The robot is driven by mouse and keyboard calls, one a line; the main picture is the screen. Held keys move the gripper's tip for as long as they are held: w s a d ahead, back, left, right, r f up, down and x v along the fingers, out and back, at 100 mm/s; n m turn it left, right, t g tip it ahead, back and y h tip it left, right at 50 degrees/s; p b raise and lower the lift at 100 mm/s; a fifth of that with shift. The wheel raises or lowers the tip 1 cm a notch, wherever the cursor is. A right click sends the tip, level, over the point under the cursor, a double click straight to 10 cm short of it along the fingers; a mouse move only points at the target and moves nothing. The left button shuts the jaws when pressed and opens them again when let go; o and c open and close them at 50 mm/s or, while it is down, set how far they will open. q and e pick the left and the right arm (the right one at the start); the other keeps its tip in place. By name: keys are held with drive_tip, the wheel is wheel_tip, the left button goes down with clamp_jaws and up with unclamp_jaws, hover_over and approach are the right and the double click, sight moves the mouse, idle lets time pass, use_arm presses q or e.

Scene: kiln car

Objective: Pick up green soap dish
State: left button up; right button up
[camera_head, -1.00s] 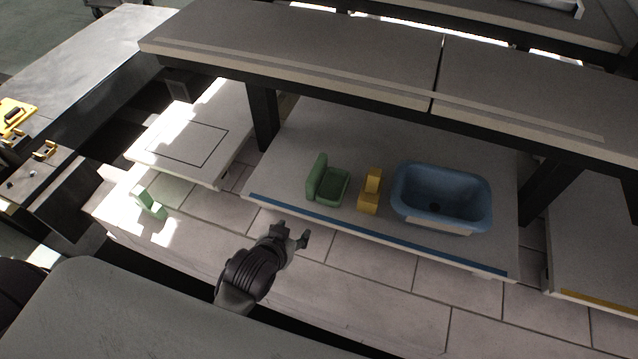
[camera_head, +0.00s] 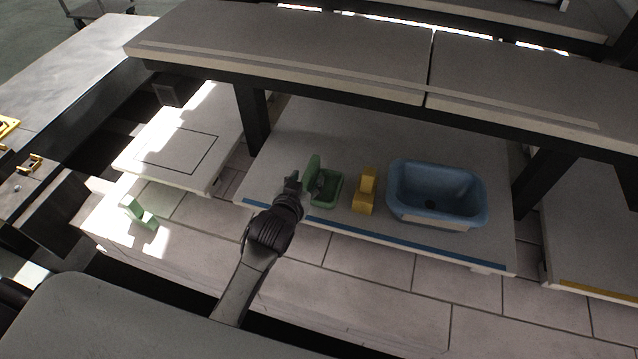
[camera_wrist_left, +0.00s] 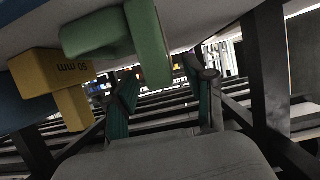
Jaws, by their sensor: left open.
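The green soap dish (camera_head: 330,189), a shallow tray with an upright back plate, stands on the grey shelf board under the dark upper shelf. It also shows upside down at the top of the left wrist view (camera_wrist_left: 150,42). My left gripper (camera_head: 305,184) is open at the dish's left side, close to the back plate. In the left wrist view the plate's edge shows between the two fingers (camera_wrist_left: 165,92); I cannot tell whether they touch it. The gripper hides part of the dish in the head view. My right gripper is not in view.
A yellow block (camera_head: 364,192), marked 50 mm in the wrist view (camera_wrist_left: 52,72), stands right of the dish. A blue basin (camera_head: 408,212) is further right. A light green piece (camera_head: 138,213) lies on the tiles at left. The upper shelf (camera_head: 290,62) overhangs behind.

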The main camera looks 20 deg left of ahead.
sight(310, 174)
use_arm(q)
drive_tip(key=x, duration=0.4)
drive_tip(key=shift+f, duration=0.1)
clamp_jaws()
